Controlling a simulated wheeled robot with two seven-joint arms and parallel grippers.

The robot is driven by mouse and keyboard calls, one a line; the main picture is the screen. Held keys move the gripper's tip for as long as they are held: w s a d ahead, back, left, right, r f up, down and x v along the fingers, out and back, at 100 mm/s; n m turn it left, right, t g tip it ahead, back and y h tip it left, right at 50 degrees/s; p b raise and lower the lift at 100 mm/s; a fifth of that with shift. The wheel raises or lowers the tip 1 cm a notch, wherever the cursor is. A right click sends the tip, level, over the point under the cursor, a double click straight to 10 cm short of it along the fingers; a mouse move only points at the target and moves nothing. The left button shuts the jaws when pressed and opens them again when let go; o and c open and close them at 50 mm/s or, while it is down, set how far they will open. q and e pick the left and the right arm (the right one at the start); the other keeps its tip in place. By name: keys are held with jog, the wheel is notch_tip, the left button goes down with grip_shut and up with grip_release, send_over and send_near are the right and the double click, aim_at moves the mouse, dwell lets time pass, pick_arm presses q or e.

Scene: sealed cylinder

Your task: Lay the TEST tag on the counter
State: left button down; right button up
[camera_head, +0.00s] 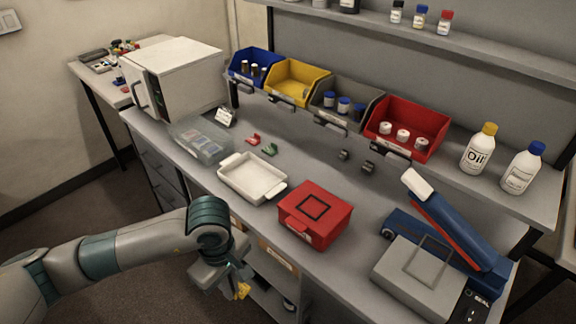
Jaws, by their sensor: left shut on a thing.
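My left gripper (234,281) hangs in front of the counter's front edge, below the level of the top. It is shut on a small yellow piece (243,290) that looks like a tag. Any lettering on it is too small to read, so I cannot confirm that it says TEST. My own wrist and fingers hide part of it. The grey counter (345,188) runs behind and to the right of the gripper. My right gripper is not in view.
A white tray (225,182) and a red box (337,233) stand near the front edge. A clear container (199,143) is at left, a blue and grey sealer (416,279) at right. Bare counter shows around the small dark blocks (368,167).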

pick_arm(q)
jog(key=s+a+f+m+b, duration=0.1)
jog(key=s+a+f+m, duration=0.1)
jog(key=a+m, duration=0.7)
jog(key=shift+s+a+f+m, duration=0.15)
jog(key=shift+s+f+m, duration=0.15)
jog(key=shift+f+m, duration=0.4)
